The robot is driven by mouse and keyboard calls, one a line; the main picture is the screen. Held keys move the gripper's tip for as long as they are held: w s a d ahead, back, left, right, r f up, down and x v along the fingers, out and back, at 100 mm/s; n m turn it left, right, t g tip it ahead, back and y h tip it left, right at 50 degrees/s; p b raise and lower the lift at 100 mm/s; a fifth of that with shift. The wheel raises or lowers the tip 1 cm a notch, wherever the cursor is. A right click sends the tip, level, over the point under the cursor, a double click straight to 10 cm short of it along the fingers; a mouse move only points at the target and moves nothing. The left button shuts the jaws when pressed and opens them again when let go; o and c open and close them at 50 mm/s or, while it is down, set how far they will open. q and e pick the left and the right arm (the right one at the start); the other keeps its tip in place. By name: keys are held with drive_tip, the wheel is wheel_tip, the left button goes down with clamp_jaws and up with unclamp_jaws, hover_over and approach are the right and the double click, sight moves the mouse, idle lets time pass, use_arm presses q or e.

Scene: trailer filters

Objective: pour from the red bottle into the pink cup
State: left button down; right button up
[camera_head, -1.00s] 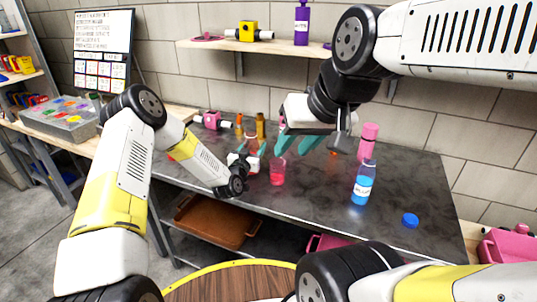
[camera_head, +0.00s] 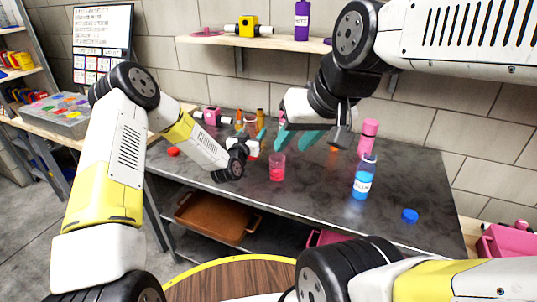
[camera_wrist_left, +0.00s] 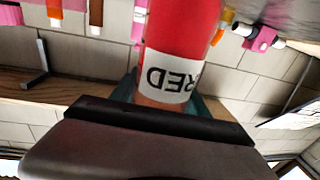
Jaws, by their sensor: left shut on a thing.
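My left gripper (camera_head: 252,143) is shut on the red bottle (camera_head: 253,150), left of and behind the pink cup. In the left wrist view the bottle (camera_wrist_left: 180,45) shows red contents and a white label reading RED, upside down in that picture. The bottle looks close to upright; its lower part is hidden by the gripper and arm in the head view. The pink cup (camera_head: 277,168) is clear with pink-red contents and stands upright on the dark table (camera_head: 320,190). My right gripper (camera_head: 298,138) is open, its teal fingers apart, above and behind the cup; nothing shows between them.
A blue bottle (camera_head: 363,178) and a blue cap (camera_head: 410,215) are right of the cup. A pink bottle (camera_head: 369,135) stands behind. A red cap (camera_head: 173,152) lies at left. Orange bottles (camera_head: 239,120) stand at the back. The front right table is mostly clear.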

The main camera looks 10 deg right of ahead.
use_arm(q)
wheel_tip(320, 180, down, 5)
drive_tip(key=shift+r, duration=0.1)
drive_tip(key=shift+d+m, duration=0.1)
drive_tip(key=shift+m, duration=0.3)
drive_tip(key=shift+s+d+r+m, duration=0.1)
drive_tip(key=shift+s+r+m, duration=0.1)
drive_tip(key=shift+m, duration=0.8)
drive_tip(key=shift+s+d+m+t+h, duration=0.1)
drive_tip(key=shift+d+m+t+h, duration=0.05)
drive_tip(key=shift+m, duration=0.6)
drive_tip(key=shift+s+d+m+t+h, duration=0.1)
drive_tip(key=shift+m+t+h, duration=0.05)
drive_tip(key=shift+m, duration=0.6)
drive_tip(key=shift+w+m+h, duration=0.1)
drive_tip(key=shift+m+h, duration=0.5)
drive_tip(key=shift+m, duration=2.1)
drive_tip(key=shift+w+a+f+m+p, duration=0.2)
drive_tip(key=shift+f+m+p, duration=0.3)
drive_tip(key=shift+m, duration=0.7)
drive_tip(key=shift+a+r+m+h, duration=0.1)
drive_tip(key=shift+r+m+h, duration=0.35)
drive_tip(key=shift+m, duration=0.35)
